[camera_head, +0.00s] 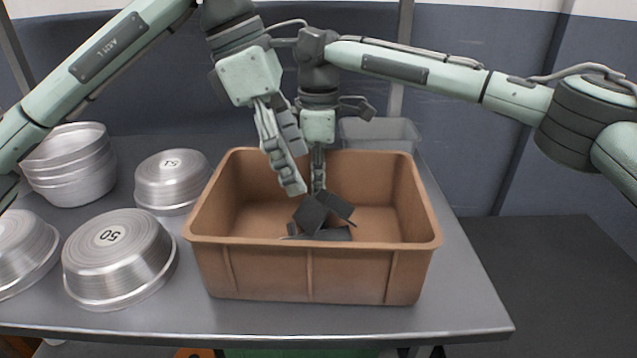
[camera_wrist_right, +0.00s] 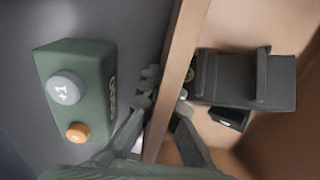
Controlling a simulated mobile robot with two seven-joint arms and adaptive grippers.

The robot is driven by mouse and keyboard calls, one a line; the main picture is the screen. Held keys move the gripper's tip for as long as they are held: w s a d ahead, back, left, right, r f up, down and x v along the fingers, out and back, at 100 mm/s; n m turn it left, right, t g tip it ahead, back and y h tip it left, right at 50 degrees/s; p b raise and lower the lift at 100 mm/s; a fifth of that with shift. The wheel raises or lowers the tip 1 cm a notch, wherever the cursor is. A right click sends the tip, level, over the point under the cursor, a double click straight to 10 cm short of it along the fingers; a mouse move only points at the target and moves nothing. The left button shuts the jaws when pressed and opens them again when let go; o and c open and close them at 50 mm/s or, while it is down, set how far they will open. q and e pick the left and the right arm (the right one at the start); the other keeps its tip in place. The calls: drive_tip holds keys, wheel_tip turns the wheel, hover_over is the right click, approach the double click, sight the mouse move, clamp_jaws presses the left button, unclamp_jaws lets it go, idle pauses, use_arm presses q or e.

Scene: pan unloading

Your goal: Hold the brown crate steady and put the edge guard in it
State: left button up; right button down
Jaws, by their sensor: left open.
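The brown crate (camera_head: 312,272) stands upright on the grey table, open at the top. A dark angled piece that looks like the edge guard (camera_head: 325,212) is inside it, tilted, with more dark material under it. In the right wrist view a dark grey flanged piece (camera_wrist_right: 245,80) shows inside the crate, beside its rim (camera_wrist_right: 172,85). My left gripper (camera_head: 294,182) is open and points down into the crate, just above the dark piece. My right gripper (camera_wrist_right: 166,90) has a finger on each side of the crate's back wall, shut on it.
Several round metal pans (camera_head: 118,262) stand on the table left of the crate. A translucent grey bin (camera_head: 380,133) is behind the crate. A green box (camera_wrist_right: 78,90) with a grey and an orange button sits outside the crate wall. The table's right strip is clear.

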use_arm(q)
drive_tip(key=v, duration=0.8)
use_arm(e)
drive_tip(key=c, duration=2.2)
unclamp_jaws()
drive_tip(key=o, duration=0.6)
drive_tip(key=shift+c, duration=0.2)
wheel_tip(320, 180, up, 12)
drive_tip(key=shift+r, duration=0.1)
